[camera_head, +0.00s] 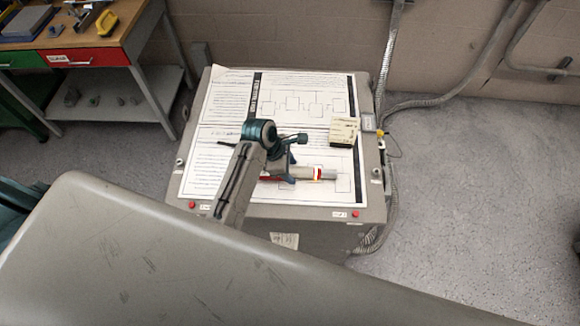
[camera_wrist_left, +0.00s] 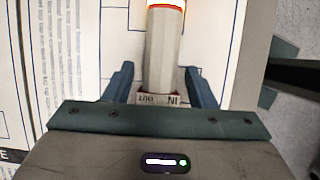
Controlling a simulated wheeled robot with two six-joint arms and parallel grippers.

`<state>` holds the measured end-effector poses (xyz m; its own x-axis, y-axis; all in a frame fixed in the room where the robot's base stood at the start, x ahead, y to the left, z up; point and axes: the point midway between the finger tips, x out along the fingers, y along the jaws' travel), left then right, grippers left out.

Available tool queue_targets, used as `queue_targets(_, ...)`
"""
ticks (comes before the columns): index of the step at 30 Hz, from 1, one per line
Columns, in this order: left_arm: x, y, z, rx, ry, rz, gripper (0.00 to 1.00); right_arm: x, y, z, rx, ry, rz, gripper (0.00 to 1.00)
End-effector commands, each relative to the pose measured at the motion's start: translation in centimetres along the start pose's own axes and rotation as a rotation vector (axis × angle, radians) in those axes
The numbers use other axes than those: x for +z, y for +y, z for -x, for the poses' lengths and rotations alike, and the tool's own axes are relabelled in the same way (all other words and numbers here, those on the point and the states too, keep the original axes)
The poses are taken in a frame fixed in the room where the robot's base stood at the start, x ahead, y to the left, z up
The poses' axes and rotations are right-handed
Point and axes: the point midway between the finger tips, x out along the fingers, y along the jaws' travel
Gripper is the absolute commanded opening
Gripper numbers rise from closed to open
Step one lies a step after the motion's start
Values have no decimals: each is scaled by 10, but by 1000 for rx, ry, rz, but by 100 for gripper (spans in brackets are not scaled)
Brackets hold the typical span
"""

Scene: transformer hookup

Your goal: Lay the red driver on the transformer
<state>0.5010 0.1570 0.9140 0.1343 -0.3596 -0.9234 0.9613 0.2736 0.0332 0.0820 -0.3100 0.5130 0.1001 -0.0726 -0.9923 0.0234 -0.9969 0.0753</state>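The transformer (camera_head: 228,213) is a grey box with printed diagram sheets on its top. A pale cylindrical tool with a red band and a red part at its left end, seemingly the red driver (camera_head: 328,174), shows over the sheets. In the left wrist view the driver (camera_wrist_left: 165,45) lies between my finger tips, with a gap at its left side. My left gripper (camera_head: 288,168) is over it, fingers spread; it also shows in the left wrist view (camera_wrist_left: 160,80). I cannot tell whether the driver touches the sheets. My right gripper is out of view.
A small yellowish block (camera_head: 343,131) sits near the transformer's right edge, by a small grey box (camera_head: 368,122) with cable. A workbench (camera_head: 95,40) with tools stands at the back left. Conduits run along the right. The floor (camera_head: 480,180) at right is clear.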

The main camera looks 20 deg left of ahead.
Motion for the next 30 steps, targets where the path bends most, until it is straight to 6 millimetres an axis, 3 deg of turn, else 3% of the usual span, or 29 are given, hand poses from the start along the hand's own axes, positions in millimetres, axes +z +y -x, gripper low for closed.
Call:
queue_targets(11,-1,0,0,2,0,0,53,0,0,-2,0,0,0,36)
queue_targets(21,-6,-3,52,6,1,-3,53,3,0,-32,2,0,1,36)
queue_targets(24,-5,-3,74,5,1,-3,53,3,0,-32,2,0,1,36)
queue_targets(30,-4,-4,100,2,0,-1,53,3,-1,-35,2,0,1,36)
